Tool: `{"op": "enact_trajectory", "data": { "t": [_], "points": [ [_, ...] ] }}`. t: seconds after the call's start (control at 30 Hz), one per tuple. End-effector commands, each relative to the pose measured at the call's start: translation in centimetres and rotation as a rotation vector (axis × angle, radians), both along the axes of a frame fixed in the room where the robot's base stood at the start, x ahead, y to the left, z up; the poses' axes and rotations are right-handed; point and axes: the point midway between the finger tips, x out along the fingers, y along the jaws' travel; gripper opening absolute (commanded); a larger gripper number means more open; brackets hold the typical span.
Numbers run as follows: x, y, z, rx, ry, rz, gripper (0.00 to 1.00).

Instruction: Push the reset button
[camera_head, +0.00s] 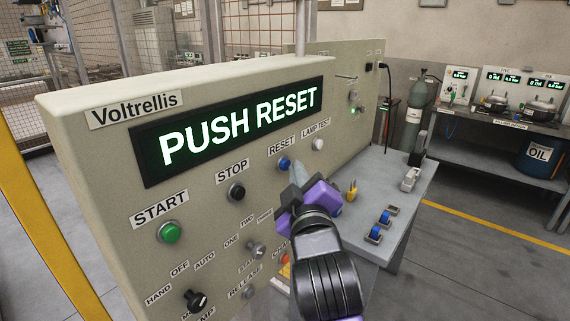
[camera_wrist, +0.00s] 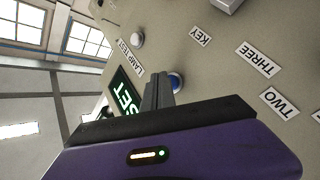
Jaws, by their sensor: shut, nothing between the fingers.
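The control panel (camera_head: 90,190) is a beige slanted box with a display (camera_head: 240,128) reading PUSH RESET. The blue reset button (camera_head: 284,163) sits under the RESET label, between the stop button and the white lamp test button (camera_head: 317,144). My gripper (camera_head: 298,175) is shut and empty, just in front of the panel and slightly below and right of the reset button in the head view. In the wrist view, the blue button (camera_wrist: 176,82) shows right beside the shut fingertips (camera_wrist: 158,85), partly covered by them. I cannot tell whether they touch.
The black stop button (camera_head: 236,191) and green start button (camera_head: 170,232) lie left of the reset button. Selector knobs (camera_head: 196,299) sit lower on the panel. A grey side table (camera_head: 400,205) with small parts stands to the right.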

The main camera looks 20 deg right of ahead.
Motion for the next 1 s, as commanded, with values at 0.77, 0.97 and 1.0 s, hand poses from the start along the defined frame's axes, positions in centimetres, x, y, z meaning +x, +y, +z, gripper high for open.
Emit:
{"op": "enact_trajectory", "data": {
  "t": [0.77, 0.97, 1.0],
  "points": [
    [0.53, 0.35, 0.02, 0.000, -0.001, -0.001, 0.00],
    [0.02, -0.01, 0.10, 0.000, 0.000, 0.000, 0.00],
    [-0.16, -0.13, 0.13, 0.000, -0.001, -0.001, 0.00]
  ]
}}
